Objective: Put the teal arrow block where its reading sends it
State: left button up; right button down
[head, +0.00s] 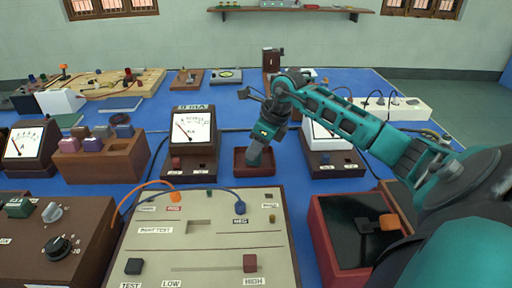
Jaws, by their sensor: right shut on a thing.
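My right gripper (256,153) points down at the small dark red tray (241,160) in the middle of the bench, with its tips at or just inside the tray. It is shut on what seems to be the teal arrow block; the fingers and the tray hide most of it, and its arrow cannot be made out. The test panel (145,253) is in front, with a slot (200,226), a black TEST button (133,266) and a red slider knob (250,263) at the HIGH end. A meter (188,130) stands behind it. My left gripper is out of view.
A second meter (325,138) stands right of the tray, partly behind my arm. A wooden rack (118,160) with several blocks is at left. A red-rimmed dark box (318,215) is front right. Orange and blue leads cross the panel top.

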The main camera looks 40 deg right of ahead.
jog(key=shift+f, duration=0.25)
jog(key=c, duration=0.9)
grip_release()
jog(key=shift+r, duration=0.1)
jog(key=v, duration=1.2)
jog(key=shift+r+p, duration=0.15)
jog(key=shift+p, duration=0.3)
